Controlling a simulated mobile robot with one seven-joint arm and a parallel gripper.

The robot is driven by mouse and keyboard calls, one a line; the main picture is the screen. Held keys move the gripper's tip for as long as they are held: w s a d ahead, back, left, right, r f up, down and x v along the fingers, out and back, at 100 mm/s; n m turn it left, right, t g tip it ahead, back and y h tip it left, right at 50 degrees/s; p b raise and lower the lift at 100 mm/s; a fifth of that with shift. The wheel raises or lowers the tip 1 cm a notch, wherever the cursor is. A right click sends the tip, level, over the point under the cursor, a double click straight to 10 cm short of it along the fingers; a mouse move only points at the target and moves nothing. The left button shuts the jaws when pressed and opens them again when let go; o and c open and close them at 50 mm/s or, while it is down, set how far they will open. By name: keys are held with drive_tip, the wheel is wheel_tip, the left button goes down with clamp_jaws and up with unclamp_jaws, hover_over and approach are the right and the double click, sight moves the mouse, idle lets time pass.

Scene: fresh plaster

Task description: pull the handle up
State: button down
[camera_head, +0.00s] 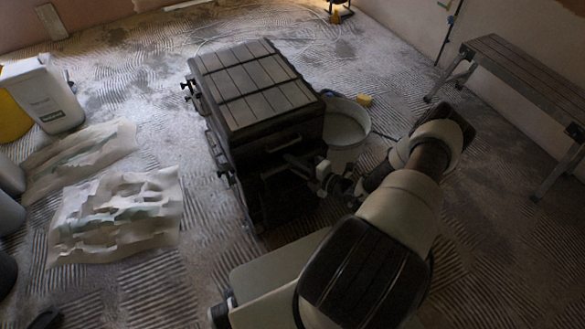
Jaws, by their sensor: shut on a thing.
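A dark toolbox chest (255,88) with a ribbed lid stands on the floor in the middle of the view. On its side facing me, a dark bar-like handle (274,171) shows dimly below the lid edge. My gripper (303,165) is at this side, near the right corner, and is shut on the handle. The fingers and the gripped part of the handle are small and dark, so the exact contact is hard to see. My arm comes in from the lower right. The lower part of the chest is in shadow.
A white bucket (345,128) stands close to the right of the chest, near my arm. A bench (525,75) is at the right. Crumpled sheets (118,215) and a white canister (45,98) lie or stand at the left. Ridged floor is open behind the chest.

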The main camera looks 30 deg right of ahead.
wheel_tip(320, 180, up, 27)
drive_tip(key=p, duration=1.5)
drive_tip(key=shift+w, duration=0.1)
drive_tip(key=c, duration=1.6)
unclamp_jaws()
drive_tip(key=v, duration=1.7)
drive_tip(key=shift+s+d+r, duration=0.1)
drive_tip(key=shift+s+r, duration=0.1)
drive_tip(key=shift+s, duration=0.1)
drive_tip(key=shift+w, duration=0.1)
